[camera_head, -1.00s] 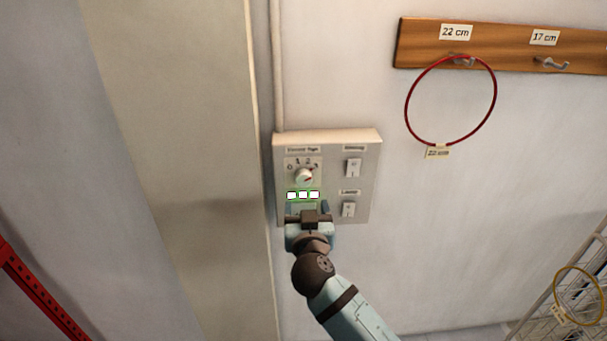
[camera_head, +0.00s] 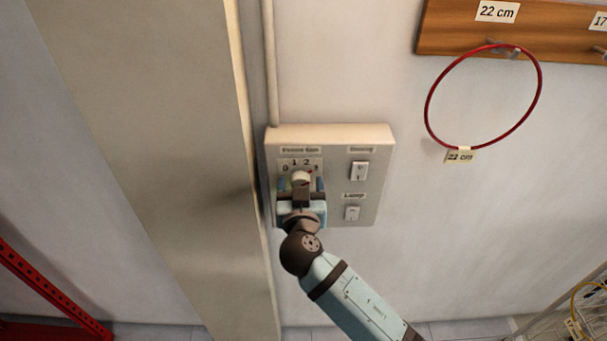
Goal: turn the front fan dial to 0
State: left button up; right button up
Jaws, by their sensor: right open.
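The fan dial (camera_head: 300,176) is a small pale knob at the upper left of a light grey wall panel (camera_head: 340,190). The marks 0, 1, 2 and 3 curve above it. Its red pointer mark seems to face the upper right, near 3. My right gripper (camera_head: 301,185) is open, with one finger to the left and one to the right of the dial. I cannot tell whether either finger touches it. The gripper hides the lower part of the dial and the lights below it. My left gripper is out of view.
Two white rocker switches, an upper one (camera_head: 359,171) and a lower one (camera_head: 352,213), sit right of the dial. A pillar (camera_head: 170,150) stands close on the left. A red hoop (camera_head: 427,110) hangs from a wooden hook rail (camera_head: 450,30) at upper right.

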dwell(0.3)
jog(key=c, duration=0.9)
jog(key=shift+c, duration=0.2)
